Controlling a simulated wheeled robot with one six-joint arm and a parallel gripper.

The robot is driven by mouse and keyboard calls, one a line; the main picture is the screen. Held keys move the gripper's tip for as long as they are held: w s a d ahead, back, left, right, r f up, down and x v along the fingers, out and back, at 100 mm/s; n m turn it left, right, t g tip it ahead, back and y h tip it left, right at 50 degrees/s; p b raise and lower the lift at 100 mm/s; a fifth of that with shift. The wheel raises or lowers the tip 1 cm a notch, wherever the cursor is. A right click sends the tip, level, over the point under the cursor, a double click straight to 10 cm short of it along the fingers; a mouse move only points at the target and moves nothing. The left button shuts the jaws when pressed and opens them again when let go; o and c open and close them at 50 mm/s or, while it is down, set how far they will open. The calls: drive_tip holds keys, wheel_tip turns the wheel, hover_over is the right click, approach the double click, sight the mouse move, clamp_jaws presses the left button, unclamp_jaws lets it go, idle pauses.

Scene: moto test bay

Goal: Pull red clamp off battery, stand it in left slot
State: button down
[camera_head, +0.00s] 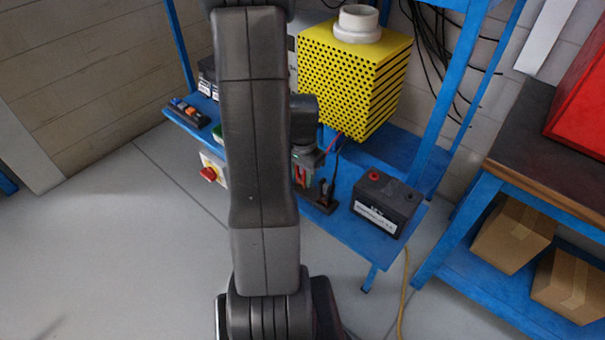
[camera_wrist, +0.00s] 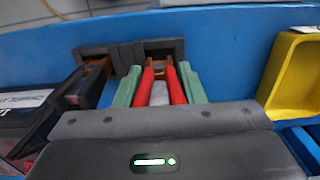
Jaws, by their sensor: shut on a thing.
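The red clamp (camera_wrist: 178,88) is held between the green pads of my gripper (camera_wrist: 160,90) in the wrist view. Its copper-coloured jaws point at the right-hand opening of the dark slotted holder (camera_wrist: 122,57); I cannot tell whether they are fully seated. In the head view the red clamp (camera_head: 303,179) is at the left end of the holder (camera_head: 322,205), below my gripper (camera_head: 307,162), partly hidden by my arm. The black clamp (camera_head: 325,192) stands in the holder's right part. The black battery (camera_head: 378,218) is to the right, its red terminal bare.
A yellow perforated box (camera_head: 345,85) stands behind, with cables beside it. A yellow bin (camera_wrist: 292,75) is right of my gripper in the wrist view.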

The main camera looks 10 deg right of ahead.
drive_tip(key=shift+f+b, duration=0.75)
drive_tip(key=shift+f, duration=0.2)
drive_tip(key=c, duration=0.8)
unclamp_jaws()
drive_tip(key=shift+c, duration=0.2)
drive_tip(key=shift+r, duration=0.2)
wheel_tip(320, 180, up, 14)
drive_tip(key=shift+f+p, duration=0.25)
drive_tip(key=shift+p, duration=0.05)
wheel_tip(320, 180, down, 13)
drive_tip(key=shift+f, duration=0.15)
drive_tip(key=shift+f+b, duration=0.25)
drive_tip(key=shift+b, duration=0.1)
